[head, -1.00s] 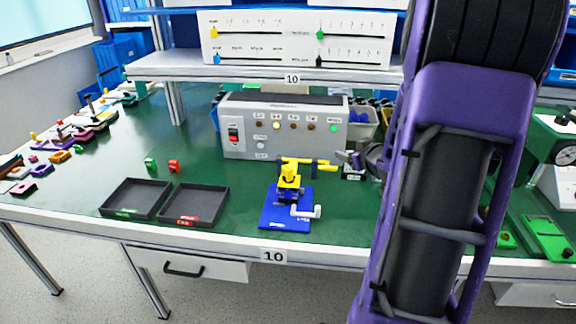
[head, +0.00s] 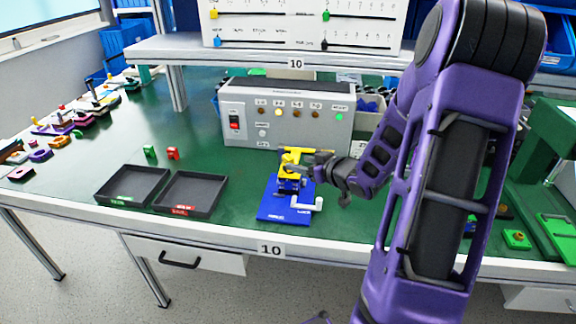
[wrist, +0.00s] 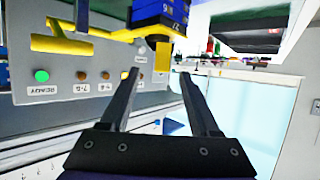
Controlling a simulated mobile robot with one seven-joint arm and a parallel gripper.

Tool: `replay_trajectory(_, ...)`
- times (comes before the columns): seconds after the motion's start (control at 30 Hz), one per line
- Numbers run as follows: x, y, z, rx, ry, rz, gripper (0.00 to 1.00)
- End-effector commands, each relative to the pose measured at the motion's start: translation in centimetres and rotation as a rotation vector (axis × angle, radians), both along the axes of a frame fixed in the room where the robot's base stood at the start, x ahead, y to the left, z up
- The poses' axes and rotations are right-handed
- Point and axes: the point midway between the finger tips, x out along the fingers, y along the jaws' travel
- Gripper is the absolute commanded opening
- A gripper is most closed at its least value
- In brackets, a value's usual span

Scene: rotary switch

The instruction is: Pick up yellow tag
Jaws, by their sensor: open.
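I cannot make out a separate yellow tag with certainty. The clearest yellow thing is the yellow part (head: 290,161) of a fixture on a blue base (head: 275,210), with a white lever at its front right. My gripper (head: 304,176) is beside the fixture's upper part, on its right, and partly covers it. In the wrist view, my two dark fingers (wrist: 158,78) are apart, with nothing held between them. A yellow block (wrist: 157,50) under a blue body lies just beyond the fingertips. I cannot tell whether they touch it.
A grey test box (head: 285,135) with a red switch and a lit green lamp stands behind the fixture. Two black trays, one with a green label (head: 132,186) and one with a red label (head: 190,194), lie left. A green tag (head: 149,151) and a red tag (head: 173,153) stand behind them.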

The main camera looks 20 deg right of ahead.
Motion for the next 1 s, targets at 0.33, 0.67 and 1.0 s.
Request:
replay_trajectory(0.33,2.8,0.8,-1.6,0.001,0.000,0.002,0.62)
replay_trajectory(0.67,6.1,1.6,-3.0,0.000,0.000,0.000,0.62)
replay_trajectory(1.0,6.2,1.5,-3.0,0.000,0.000,-0.001,0.41)
